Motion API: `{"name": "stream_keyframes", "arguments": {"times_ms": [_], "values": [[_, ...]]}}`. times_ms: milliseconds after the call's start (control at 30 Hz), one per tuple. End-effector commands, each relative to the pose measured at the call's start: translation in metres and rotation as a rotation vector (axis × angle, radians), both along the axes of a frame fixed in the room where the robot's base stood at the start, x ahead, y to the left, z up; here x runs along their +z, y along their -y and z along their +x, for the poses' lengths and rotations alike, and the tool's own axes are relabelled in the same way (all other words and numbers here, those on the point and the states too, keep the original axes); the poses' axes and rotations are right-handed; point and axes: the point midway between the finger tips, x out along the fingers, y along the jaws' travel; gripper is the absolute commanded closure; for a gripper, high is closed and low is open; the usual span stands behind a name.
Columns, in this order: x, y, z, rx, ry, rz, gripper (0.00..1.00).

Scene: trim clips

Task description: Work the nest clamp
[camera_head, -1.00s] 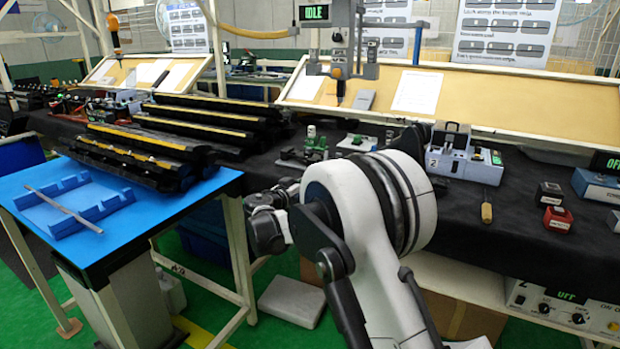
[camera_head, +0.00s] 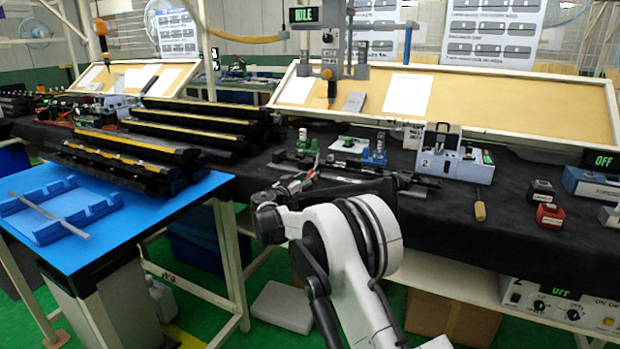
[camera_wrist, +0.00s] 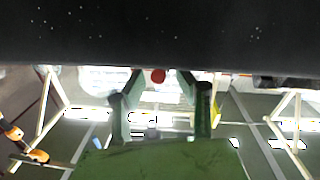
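A green fixture (camera_head: 307,146) and a blue fixture (camera_head: 374,152), each with small upright parts, stand on the black bench beyond my arm. I cannot tell from the head view which carries the nest clamp. In the wrist view a round red knob (camera_wrist: 158,76) shows at the edge of a dark surface. My gripper (camera_wrist: 162,88) points toward it, fingers apart, with the knob seen in the gap between the fingertips. I cannot tell whether they touch it. In the head view my gripper is mostly hidden by my arm, near the bench's front edge.
Black trim parts with yellow stripes (camera_head: 190,128) are stacked at the left, near a blue tray (camera_head: 70,228). A grey device (camera_head: 452,158), a screwdriver (camera_head: 479,208) and a red block (camera_head: 550,216) stand to the right. Bare black bench lies between them.

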Motion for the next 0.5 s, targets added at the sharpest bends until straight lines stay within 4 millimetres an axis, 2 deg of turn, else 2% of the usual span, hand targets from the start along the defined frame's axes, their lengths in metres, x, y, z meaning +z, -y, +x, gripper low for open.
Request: {"name": "stream_keyframes", "arguments": {"times_ms": [200,500], "values": [[-0.001,0.010,0.021,0.000,0.000,0.000,0.68],[0.000,0.012,0.026,0.001,0.000,0.000,0.68]]}}
